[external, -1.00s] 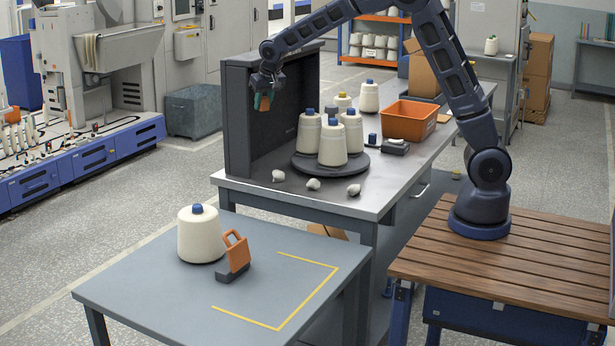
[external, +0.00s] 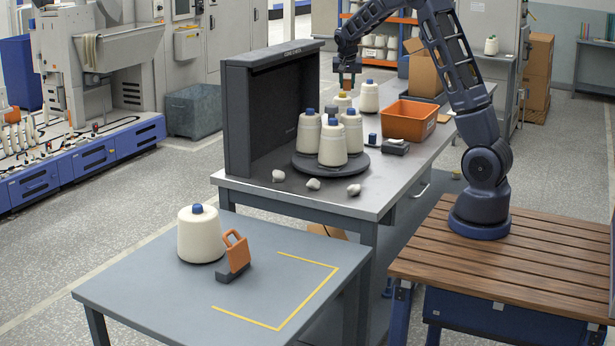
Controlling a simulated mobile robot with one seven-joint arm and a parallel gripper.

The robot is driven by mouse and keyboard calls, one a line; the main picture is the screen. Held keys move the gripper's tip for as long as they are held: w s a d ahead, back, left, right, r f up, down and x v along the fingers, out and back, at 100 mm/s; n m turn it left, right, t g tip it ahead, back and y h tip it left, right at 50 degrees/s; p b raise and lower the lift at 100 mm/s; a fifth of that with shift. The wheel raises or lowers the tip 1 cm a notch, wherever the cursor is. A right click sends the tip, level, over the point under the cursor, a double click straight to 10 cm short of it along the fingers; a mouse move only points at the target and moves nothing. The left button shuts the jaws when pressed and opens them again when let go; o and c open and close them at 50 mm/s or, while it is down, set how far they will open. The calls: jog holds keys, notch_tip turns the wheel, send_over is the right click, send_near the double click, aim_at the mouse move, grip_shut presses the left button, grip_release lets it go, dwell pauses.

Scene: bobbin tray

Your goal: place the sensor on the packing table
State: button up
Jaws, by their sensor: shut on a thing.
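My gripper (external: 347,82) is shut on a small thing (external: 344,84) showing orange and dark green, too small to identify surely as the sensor. It is held up over the back of the grey workbench, in line with the yellow-capped cone. Whether it touches that cone cannot be told. The packing table appears to be the grey table (external: 180,291) at the front, with a yellow corner marking (external: 310,305). A white cone with a blue cap (external: 200,238) and an orange-handled device with a dark foot (external: 236,255) stand on it.
On the workbench (external: 375,205) are a dark round tray (external: 302,168) with several cones, a dark upright panel (external: 272,110), an orange bin (external: 408,120), a dark small device (external: 396,147) and loose white lumps (external: 313,184). The marked area on the front table is clear.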

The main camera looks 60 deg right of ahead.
jog(key=s+d+m+g, duration=0.2)
jog(key=s+d+m, duration=0.3)
jog(key=s+d, duration=1.35)
jog(key=f, duration=2.4)
jog(key=shift+w+d+f, duration=0.15)
jog(key=shift+d+f, duration=0.1)
jog(key=shift+f, duration=0.15)
jog(key=shift+f, duration=0.1)
jog(key=o, duration=1)
jog(key=shift+c, duration=0.2)
